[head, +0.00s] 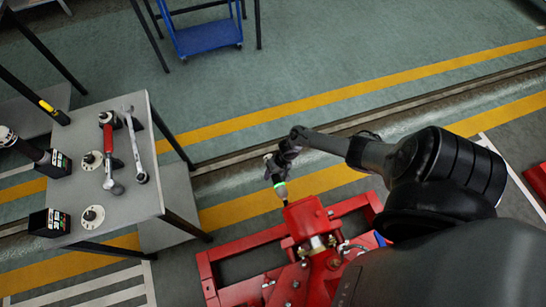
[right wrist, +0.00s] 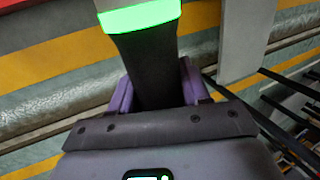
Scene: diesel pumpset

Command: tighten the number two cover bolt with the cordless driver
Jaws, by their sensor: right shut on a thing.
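In the right wrist view, the purple fingers of my right gripper (right wrist: 153,88) are shut on both sides of the driver's dark body (right wrist: 143,60). The driver's tip is out of that view. The number two cover bolt cannot be made out. My left gripper is not in view.
A grey tool table (head: 135,205) at the left holds a red-handled tool (head: 108,145), a wrench (head: 135,150) and dark battery-ended tools (head: 50,222). A red base frame (head: 215,275) surrounds the pump. A blue cart (head: 207,38) stands at the back. The floor between is clear.

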